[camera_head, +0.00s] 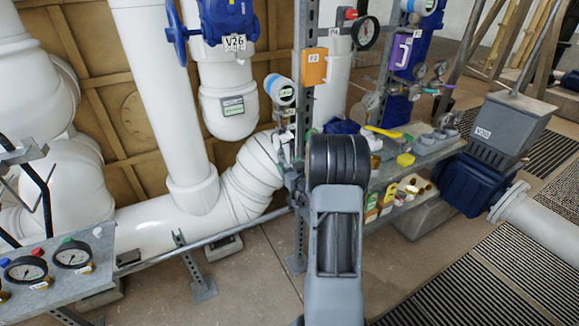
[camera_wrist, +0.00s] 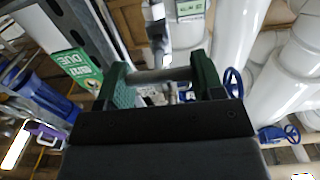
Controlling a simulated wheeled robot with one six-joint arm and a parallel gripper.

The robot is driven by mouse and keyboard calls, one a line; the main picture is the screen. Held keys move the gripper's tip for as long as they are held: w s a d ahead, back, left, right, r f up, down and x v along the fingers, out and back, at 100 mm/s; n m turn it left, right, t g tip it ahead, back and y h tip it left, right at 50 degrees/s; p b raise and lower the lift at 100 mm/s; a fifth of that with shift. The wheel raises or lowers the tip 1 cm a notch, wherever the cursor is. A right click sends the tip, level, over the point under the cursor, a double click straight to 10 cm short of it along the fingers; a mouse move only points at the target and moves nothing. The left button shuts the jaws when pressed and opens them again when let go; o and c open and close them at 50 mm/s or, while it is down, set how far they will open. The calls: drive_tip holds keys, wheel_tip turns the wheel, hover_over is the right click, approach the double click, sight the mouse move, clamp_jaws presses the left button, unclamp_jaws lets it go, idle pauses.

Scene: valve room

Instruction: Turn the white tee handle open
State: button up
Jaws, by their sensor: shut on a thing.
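A pale grey-white tee handle (camera_wrist: 158,76) lies crosswise between the two green fingers of my gripper (camera_wrist: 160,70) in the wrist view. The fingers are shut on the ends of its bar, and a short metal stem shows below the bar's middle. The dark gripper body hides what lies lower. In the head view my own arm covers the gripper and the handle, so neither can be made out there.
A steel upright with an orange box (camera_head: 314,68) stands behind my arm. A shelf to the right holds a yellow block (camera_head: 405,160) and small fittings. White pipes (camera_head: 160,90) fill the left. A gauge panel (camera_head: 55,275) is at lower left. Open floor lies below.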

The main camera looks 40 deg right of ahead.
drive_tip(key=shift+c, duration=0.9)
drive_tip(key=shift+b, duration=0.35)
drive_tip(key=n+b, duration=0.1)
drive_tip(key=b, duration=0.1)
drive_tip(key=n+b, duration=0.1)
drive_tip(key=b, duration=0.1)
drive_tip(key=shift+f+n+b, duration=0.3)
drive_tip(key=shift+f+b, duration=0.05)
drive_tip(key=n+b, duration=0.3)
drive_tip(key=b, duration=0.2)
drive_tip(key=n+b, duration=0.3)
drive_tip(key=b, duration=0.2)
drive_tip(key=shift+a+n, duration=0.2)
drive_tip(key=shift+n, duration=0.1)
drive_tip(key=n+b, duration=0.5)
drive_tip(key=b, duration=0.1)
drive_tip(key=shift+f+b, duration=0.1)
drive_tip(key=shift+b, duration=0.2)
drive_tip(key=n+b, duration=0.3)
drive_tip(key=shift+a, duration=0.1)
drive_tip(key=shift+r+n, duration=0.2)
drive_tip(key=shift+n, duration=0.3)
